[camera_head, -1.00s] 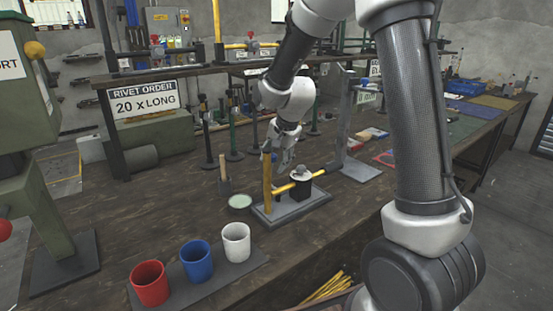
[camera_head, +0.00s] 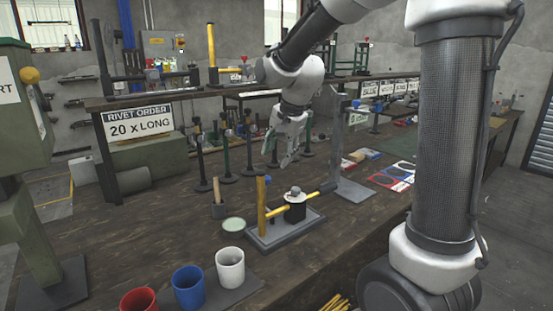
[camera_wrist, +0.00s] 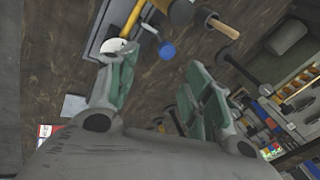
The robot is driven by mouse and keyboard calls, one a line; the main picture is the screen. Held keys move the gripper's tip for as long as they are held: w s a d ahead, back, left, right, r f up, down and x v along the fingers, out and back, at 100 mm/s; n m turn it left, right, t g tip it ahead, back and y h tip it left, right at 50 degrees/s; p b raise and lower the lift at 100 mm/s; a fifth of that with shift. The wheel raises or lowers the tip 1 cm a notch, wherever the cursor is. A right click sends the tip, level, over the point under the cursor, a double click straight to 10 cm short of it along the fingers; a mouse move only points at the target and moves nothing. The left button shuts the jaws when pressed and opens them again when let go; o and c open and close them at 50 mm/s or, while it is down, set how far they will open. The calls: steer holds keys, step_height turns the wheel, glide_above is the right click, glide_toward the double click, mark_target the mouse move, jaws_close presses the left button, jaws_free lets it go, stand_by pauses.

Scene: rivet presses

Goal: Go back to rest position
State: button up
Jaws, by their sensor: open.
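My gripper (camera_head: 283,158) hangs above the workbench (camera_head: 180,240), over and behind a small press fixture. Its two green-padded fingers are spread apart in the wrist view (camera_wrist: 160,85), with nothing between them. The fixture has a grey base plate (camera_head: 285,236), a yellow post (camera_head: 261,205), a horizontal yellow bar and a black-and-white cylinder (camera_head: 295,206). A blue knob (camera_wrist: 167,50) and the white top of the cylinder (camera_wrist: 113,46) show beyond the fingers in the wrist view. My gripper is apart from the fixture.
Red (camera_head: 139,300), blue (camera_head: 188,287) and white (camera_head: 230,267) cups stand at the front left. A green dish (camera_head: 233,224) and a wooden-handled tool (camera_head: 217,198) are left of the fixture. Several upright posts stand behind. A grey upright stand (camera_head: 340,150) is at right. A sign (camera_head: 138,123) reads "RIVET ORDER 20 x LONG".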

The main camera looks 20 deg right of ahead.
stand_by(0.4)
steer(key=s+d+r+n, duration=0.1)
steer(key=s+d+n, duration=0.2)
steer(key=s, duration=0.6)
steer(key=s+d+r+n, duration=0.1)
steer(key=s+d+n, duration=0.2)
steer(key=s, duration=0.6)
steer(key=s+d+r+n+h, duration=0.1)
steer(key=s+d+n, duration=0.2)
steer(key=s, duration=0.6)
steer(key=shift+s+d+r+n, duration=0.15)
steer(key=shift+s+d+n, duration=0.15)
steer(key=shift+n, duration=0.6)
